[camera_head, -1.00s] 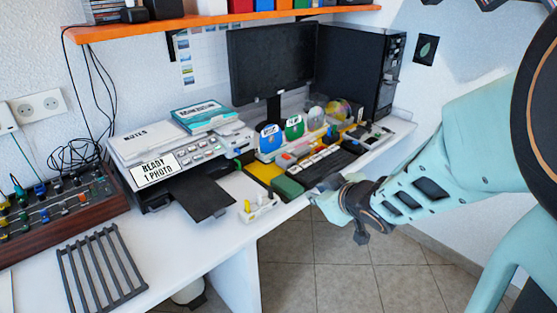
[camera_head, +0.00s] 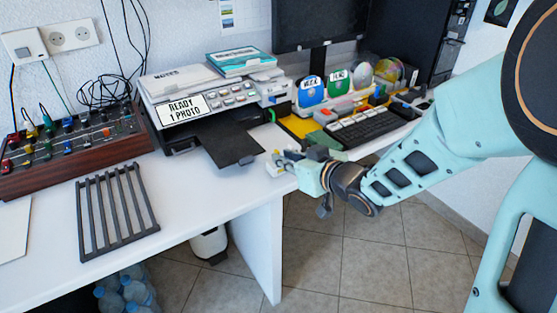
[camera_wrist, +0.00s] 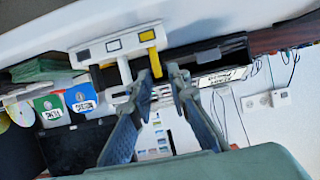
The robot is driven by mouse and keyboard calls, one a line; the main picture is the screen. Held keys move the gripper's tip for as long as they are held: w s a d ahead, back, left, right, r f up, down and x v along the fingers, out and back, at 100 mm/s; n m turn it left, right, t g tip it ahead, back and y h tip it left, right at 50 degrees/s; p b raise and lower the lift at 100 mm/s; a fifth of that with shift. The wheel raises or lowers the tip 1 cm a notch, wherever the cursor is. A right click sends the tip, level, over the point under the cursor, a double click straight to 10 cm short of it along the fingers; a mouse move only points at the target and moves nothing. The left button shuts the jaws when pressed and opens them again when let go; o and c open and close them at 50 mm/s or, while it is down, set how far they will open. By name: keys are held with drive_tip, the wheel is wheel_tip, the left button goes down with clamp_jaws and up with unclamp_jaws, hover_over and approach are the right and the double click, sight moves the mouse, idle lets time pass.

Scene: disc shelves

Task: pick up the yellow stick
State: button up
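The yellow stick (camera_wrist: 154,60) stands in a small white holder (camera_wrist: 119,42) in the wrist view, at the holder's right end. The holder also has dark and grey slots or pieces. In the head view the holder (camera_head: 273,170) is at the desk's front edge, partly hidden by my gripper (camera_head: 289,160), and a bit of yellow shows there. In the wrist view my gripper (camera_wrist: 159,75) is open and empty. Its two fingertips are spread to either side of the stick's line, close to it. I cannot tell whether the stick is between them.
The printer (camera_head: 205,100) with its dark tray (camera_head: 230,143) stands behind and left of the holder. The keyboard (camera_head: 370,127) and disc stands (camera_head: 312,92) are to the right. A dark rack (camera_head: 117,212) lies on the left desk. The desk's front edge is close.

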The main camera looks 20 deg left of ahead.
sight(277, 151)
drive_tip(key=b+x, duration=0.1)
drive_tip(key=x, duration=0.4)
drive_tip(key=shift+w+d+b, duration=0.1)
drive_tip(key=shift+w+b, duration=0.05)
drive_tip(key=shift+b, duration=0.2)
drive_tip(key=shift+r, duration=0.1)
clamp_jaws()
drive_tip(key=shift+r, duration=0.1)
